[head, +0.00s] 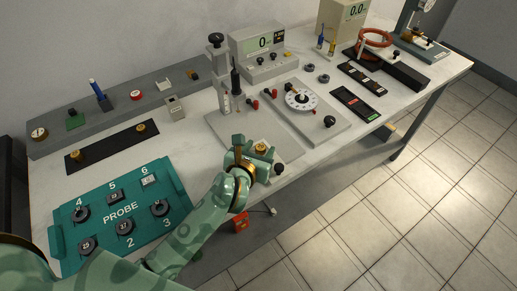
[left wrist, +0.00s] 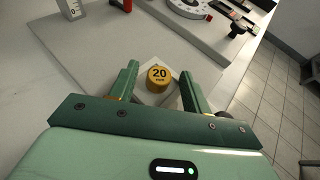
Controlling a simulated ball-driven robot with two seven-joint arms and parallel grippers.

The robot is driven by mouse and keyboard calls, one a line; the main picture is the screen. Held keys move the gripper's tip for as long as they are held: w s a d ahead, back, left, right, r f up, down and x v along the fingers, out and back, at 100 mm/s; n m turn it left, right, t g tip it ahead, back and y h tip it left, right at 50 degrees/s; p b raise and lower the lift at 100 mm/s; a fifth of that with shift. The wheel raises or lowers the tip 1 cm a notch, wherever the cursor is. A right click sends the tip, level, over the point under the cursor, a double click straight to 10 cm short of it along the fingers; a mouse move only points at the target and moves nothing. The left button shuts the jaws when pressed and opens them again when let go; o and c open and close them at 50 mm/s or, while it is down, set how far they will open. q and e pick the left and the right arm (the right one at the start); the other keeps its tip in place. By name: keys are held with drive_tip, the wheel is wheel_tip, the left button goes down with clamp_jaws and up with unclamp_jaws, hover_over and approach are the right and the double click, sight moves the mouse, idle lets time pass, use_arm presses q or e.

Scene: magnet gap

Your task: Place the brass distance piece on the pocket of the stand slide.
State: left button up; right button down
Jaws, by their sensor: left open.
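The brass distance piece (left wrist: 159,77), a short cylinder marked "20 mm", sits upright on a pale, diamond-turned plate (left wrist: 172,99) on the grey stand base (left wrist: 130,35). In the head view the brass piece (head: 261,147) shows at the front of the stand base (head: 232,124). My left gripper (left wrist: 158,82) is open, with one green finger on each side of the piece and visible gaps between. It also shows in the head view (head: 258,155), partly covering the plate. I cannot tell whether the plate is the slide's pocket. My right gripper is not in view.
A black strip (head: 108,146) bears two other brass pieces. The teal PROBE tray (head: 92,214) lies at front left. The stand's upright scale (head: 224,98), a round dial plate (head: 303,99) and a grey readout box (head: 266,52) stand beyond the gripper. The table's front edge is close.

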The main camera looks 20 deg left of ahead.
use_arm(q)
drive_tip(key=shift+s+r, duration=0.2)
drive_tip(key=shift+r, duration=0.1)
drive_tip(key=p+v, duration=0.2)
drive_tip(key=v, duration=0.9)
drive_tip(key=shift+s+r+p, duration=0.1)
drive_tip(key=shift+s+p, duration=0.2)
drive_tip(key=shift+p, duration=0.1)
